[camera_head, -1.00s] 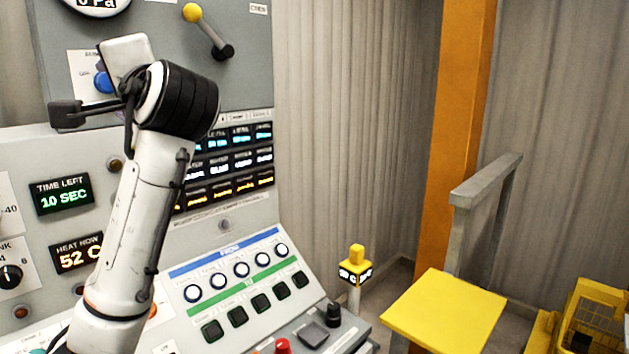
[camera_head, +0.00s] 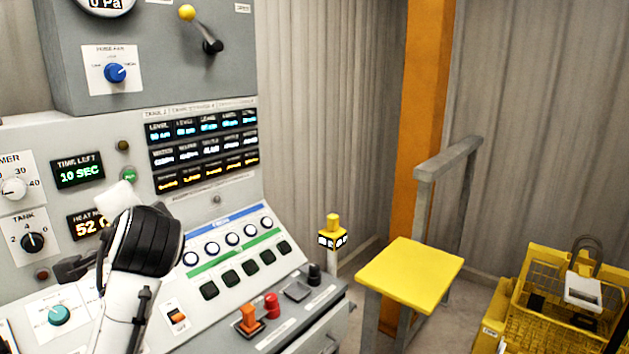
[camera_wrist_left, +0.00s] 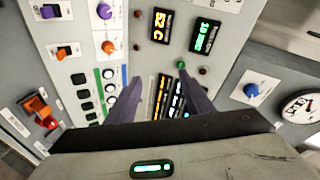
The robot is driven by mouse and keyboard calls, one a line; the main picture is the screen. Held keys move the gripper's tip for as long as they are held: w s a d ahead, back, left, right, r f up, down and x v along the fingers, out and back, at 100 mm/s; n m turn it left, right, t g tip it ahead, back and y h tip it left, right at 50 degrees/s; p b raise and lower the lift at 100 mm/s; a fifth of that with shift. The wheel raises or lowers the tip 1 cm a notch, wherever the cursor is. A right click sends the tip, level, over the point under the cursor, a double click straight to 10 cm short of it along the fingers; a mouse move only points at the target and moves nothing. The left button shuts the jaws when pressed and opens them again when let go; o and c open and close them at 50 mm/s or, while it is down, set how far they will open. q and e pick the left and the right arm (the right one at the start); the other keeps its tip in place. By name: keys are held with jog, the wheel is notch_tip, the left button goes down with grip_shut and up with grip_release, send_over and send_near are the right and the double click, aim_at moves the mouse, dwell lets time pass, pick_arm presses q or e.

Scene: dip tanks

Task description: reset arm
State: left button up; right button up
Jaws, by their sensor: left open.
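My left arm comes in at the lower left of the head view, in front of the control panel (camera_head: 40,135). Its left gripper (camera_head: 75,268) shows partly at the wrist's left side, and its fingertips are hard to make out there. In the left wrist view the two dark fingers of my left gripper (camera_wrist_left: 158,82) stand apart with nothing between them, facing the panel. The panel shows behind them with its displays, round buttons and switches. My right gripper is not in either view.
A lever with a yellow knob (camera_head: 187,13) sticks out from the upper cabinet. An orange switch (camera_head: 249,318) and red button (camera_head: 271,304) sit on the lower desk. A yellow platform (camera_head: 410,272), grey rail (camera_head: 447,158) and yellow basket (camera_head: 545,300) stand to the right.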

pick_arm(q)
jog(key=s+d+f+g+h, duration=0.15)
jog(key=s+f, duration=0.25)
jog(key=f, duration=0.4)
jog(key=s+d+f+n+g+h, duration=0.15)
jog(key=s+f, duration=0.25)
jog(key=f, duration=0.4)
jog(key=s+f+h, duration=0.2)
jog(key=s+f, duration=0.2)
jog(key=f, duration=0.4)
jog(key=s+d+f+n+g+h, duration=0.25)
jog(key=s+f, duration=0.35)
jog(key=s, duration=0.6)
jog(key=s+d+f+n+g+h, duration=0.1)
jog(key=s+d+f+g, duration=0.2)
jog(key=s+f, duration=0.65)
jog(key=w+d+f+t+h, duration=0.2)
jog(key=d+f+t, duration=0.3)
jog(key=f, duration=0.4)
jog(key=shift+f, duration=0.35)
jog(key=shift+w+h, duration=0.1)
jog(key=shift+h, duration=0.15)
jog(key=shift+c, duration=0.2)
